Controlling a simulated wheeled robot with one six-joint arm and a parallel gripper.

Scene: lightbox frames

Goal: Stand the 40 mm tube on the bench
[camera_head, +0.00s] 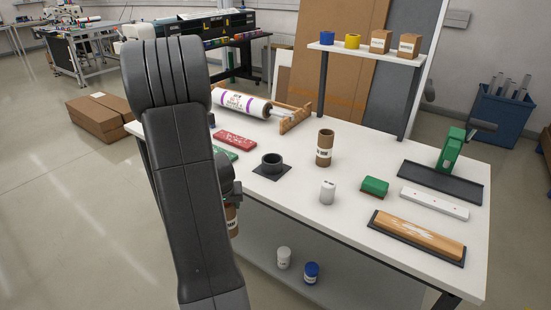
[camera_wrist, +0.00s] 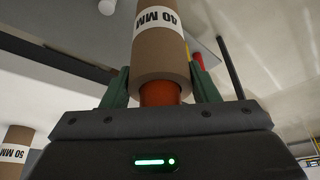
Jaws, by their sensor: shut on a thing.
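An orange piece (camera_wrist: 160,93) shows at the tube's near end, between the green fingers. In the head view my arm hides most of the gripper; part of the held tube (camera_head: 232,220) shows beside it, near the bench's front edge. Another brown labelled tube (camera_head: 324,148) stands upright on the white bench (camera_head: 300,190). A labelled tube (camera_wrist: 14,152) also shows at the lower left of the wrist view.
A dark ring holder (camera_head: 272,165) on a square base stands mid-bench. Red (camera_head: 234,140) and green bars lie left. Bare bench separates them.

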